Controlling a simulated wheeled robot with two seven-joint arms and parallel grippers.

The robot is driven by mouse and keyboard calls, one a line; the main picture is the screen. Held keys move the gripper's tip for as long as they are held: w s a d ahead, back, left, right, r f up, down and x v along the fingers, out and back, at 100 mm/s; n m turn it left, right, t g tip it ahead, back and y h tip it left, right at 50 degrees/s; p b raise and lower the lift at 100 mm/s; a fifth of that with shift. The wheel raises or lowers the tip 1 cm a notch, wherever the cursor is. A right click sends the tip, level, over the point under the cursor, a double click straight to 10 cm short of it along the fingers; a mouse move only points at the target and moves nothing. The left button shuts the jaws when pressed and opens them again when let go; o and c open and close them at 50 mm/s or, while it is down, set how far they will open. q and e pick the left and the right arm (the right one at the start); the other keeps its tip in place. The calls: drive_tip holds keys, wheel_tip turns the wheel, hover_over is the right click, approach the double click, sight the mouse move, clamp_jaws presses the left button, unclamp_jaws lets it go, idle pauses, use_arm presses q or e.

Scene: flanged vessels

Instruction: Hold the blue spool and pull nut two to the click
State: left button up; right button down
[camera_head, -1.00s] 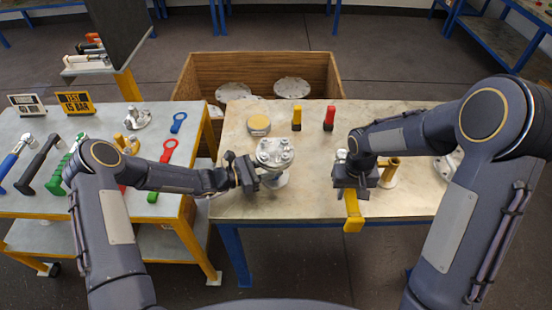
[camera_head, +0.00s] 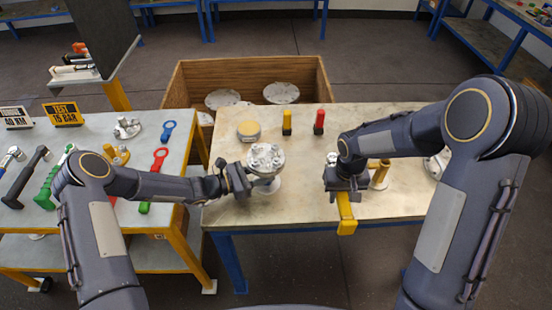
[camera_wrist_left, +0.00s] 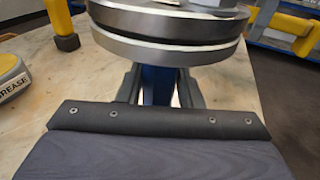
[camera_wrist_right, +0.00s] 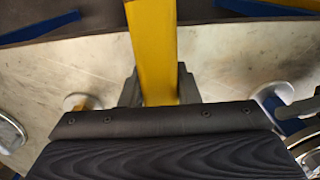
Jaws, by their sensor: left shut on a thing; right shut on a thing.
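The flanged spool (camera_head: 266,158) stands upright on the right-hand table, with several nuts on its grey top flange. In the left wrist view its blue neck (camera_wrist_left: 157,86) shows below the double flange (camera_wrist_left: 165,30). My left gripper (camera_head: 238,180) is shut around that neck, under the flange. My right gripper (camera_head: 345,188) is shut on a yellow-handled tool (camera_head: 346,214), apart from the spool and to its right. The yellow bar also shows between the fingers in the right wrist view (camera_wrist_right: 152,50). The tool's head and the nut numbers cannot be made out.
A yellow post (camera_head: 379,172) stands close right of my right gripper. A yellow-topped tin (camera_head: 248,129), a yellow handle (camera_head: 287,122) and a red handle (camera_head: 319,121) stand behind the spool. A wooden crate (camera_head: 190,85) is beyond. The left table (camera_head: 95,228) holds several wrenches.

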idle(0.4)
drive_tip(key=a+r+n, duration=0.4)
drive_tip(key=r, duration=0.4)
drive_tip(key=a+r+n, duration=0.4)
drive_tip(key=r+n, duration=0.1)
drive_tip(key=r, duration=0.2)
drive_tip(key=shift+s+a+f, duration=0.1)
drive_tip(key=shift+f, duration=0.9)
drive_tip(key=shift+s+a+f, duration=0.1)
drive_tip(key=shift+f, duration=0.9)
drive_tip(key=shift+f, duration=0.2)
drive_tip(key=shift+f, duration=1.05)
